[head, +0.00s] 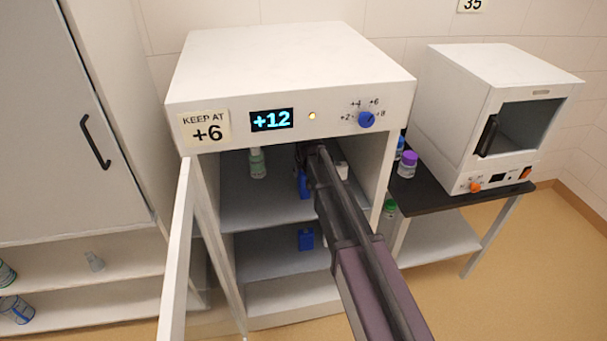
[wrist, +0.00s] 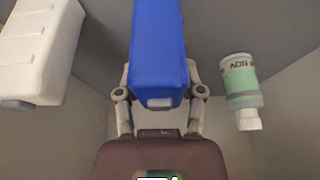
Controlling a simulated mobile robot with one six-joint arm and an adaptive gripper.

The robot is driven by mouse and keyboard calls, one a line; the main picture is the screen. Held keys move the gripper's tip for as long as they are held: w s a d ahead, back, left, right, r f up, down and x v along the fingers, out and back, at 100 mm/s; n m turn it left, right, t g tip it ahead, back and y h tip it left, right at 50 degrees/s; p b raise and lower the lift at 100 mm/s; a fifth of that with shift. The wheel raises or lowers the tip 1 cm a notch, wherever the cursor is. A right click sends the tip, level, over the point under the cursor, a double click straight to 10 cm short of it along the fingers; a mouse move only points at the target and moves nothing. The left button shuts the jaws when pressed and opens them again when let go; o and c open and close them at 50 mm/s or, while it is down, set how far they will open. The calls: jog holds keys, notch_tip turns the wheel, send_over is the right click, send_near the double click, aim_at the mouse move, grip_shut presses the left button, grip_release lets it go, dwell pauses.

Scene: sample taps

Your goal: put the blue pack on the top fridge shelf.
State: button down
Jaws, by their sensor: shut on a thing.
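My gripper (head: 309,156) reaches through the open front of the fridge (head: 290,62), above the top shelf (head: 262,207). It is shut on a blue pack (head: 303,185), partly hidden behind my arm. In the wrist view, the blue pack (wrist: 158,45) sits between the two fingers of my gripper (wrist: 158,92). I cannot tell whether the pack touches the shelf. A second blue pack (head: 306,239) stands on the lower shelf (head: 262,262).
A green-labelled bottle (head: 257,163) stands left on the top shelf; a white container (wrist: 40,50) is on the other side. The glass door (head: 178,255) hangs open at left. A side table (head: 435,198) stands right.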

jog(key=shift+f, duration=0.1)
jog(key=shift+c, duration=1)
grip_release()
jog(key=shift+p+v, duration=0.7)
jog(key=shift+v, duration=0.2)
jog(key=s+d, duration=0.3)
jog(key=s, duration=0.8)
jog(key=shift+s+d, duration=0.15)
jog(key=shift+s, duration=0.05)
jog(key=shift+f, duration=0.15)
jog(key=s+d+m+g, duration=0.1)
jog(key=s+d+g, duration=0.1)
jog(key=s+d, duration=0.5)
jog(key=s+d+f+m+g+h, duration=0.1)
jog(key=s+d+m+g, duration=0.1)
jog(key=s+d, duration=0.5)
jog(key=d, duration=0.5)
jog(key=shift+s+d+f, duration=0.2)
jog(key=shift+s, duration=0.15)
